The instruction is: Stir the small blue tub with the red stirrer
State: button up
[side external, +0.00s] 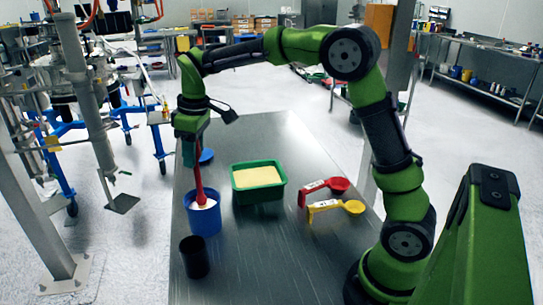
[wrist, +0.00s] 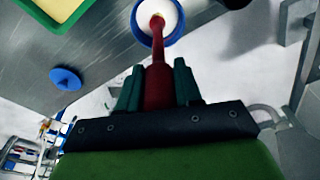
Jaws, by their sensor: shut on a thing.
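The small blue tub (side external: 205,222) stands on the metal table at the left in the side view, with white powder inside. My gripper (side external: 190,158) is above it, shut on the red stirrer (side external: 199,182). The stirrer points down, and its lower end is inside the tub at the powder. In the wrist view the red stirrer (wrist: 158,80) sits between the two dark green fingers of my gripper (wrist: 157,85). Its far end reaches into the blue tub (wrist: 174,36) over the white powder. The stirrer's tip is hidden or too small to make out.
A green tub (side external: 234,185) of yellowish powder stands right of the blue tub. A red scoop (side external: 322,187) and a yellow scoop (side external: 335,207) lie further right. A black cup (side external: 195,258) stands in front. A blue lid (side external: 206,156) lies behind. The table's front right is clear.

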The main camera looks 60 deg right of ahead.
jog(key=shift+f, duration=2.85)
jog(key=shift+w+a, duration=0.1)
jog(key=shift+s+a, duration=0.35)
jog(key=shift+s, duration=0.25)
jog(key=shift+s+d, duration=0.1)
jog(key=shift+d, duration=0.8)
